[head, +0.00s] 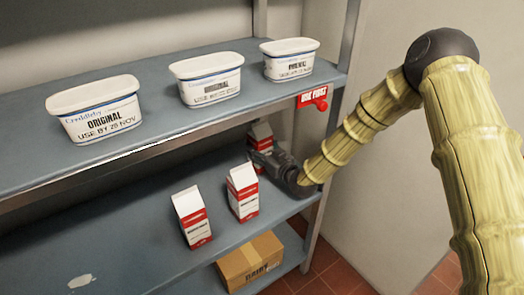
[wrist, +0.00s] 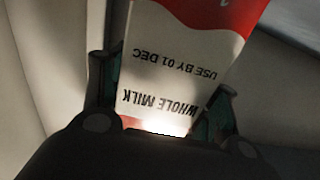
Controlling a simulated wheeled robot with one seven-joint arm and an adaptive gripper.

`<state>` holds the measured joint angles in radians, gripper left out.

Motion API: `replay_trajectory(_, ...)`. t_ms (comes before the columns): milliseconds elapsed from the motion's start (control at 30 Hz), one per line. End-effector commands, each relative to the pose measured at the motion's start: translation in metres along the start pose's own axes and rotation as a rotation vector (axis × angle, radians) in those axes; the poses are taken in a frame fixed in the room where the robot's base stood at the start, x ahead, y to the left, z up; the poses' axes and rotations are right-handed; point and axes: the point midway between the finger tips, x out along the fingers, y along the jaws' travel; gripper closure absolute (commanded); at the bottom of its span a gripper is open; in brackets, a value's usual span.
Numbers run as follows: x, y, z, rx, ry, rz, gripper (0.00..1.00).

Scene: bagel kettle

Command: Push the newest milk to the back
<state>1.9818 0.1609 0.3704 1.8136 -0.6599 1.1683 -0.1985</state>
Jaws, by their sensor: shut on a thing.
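A red and white milk carton (head: 261,131) stands at the right end of the middle shelf, farther back than the other two. It shows upside down in the wrist view (wrist: 190,60), with "WHOLE MILK" and "USE BY 01 DEC" on its face. My gripper (head: 262,158) is shut on this carton, with a finger on each side; the gripper hides part of it in the head view. A second milk carton (head: 243,193) stands left of and in front of my gripper. A third milk carton (head: 192,218) stands farther left. Their dates are too small to read.
A cardboard dairy box (head: 250,262) sits on the lower shelf.

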Motion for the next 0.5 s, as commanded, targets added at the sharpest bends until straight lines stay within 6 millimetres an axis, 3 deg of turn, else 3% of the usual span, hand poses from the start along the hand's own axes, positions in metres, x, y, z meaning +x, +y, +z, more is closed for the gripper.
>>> replay_trajectory(500, 0.024, 0.001, -0.002, -0.001, 0.003, 0.000, 1.00)
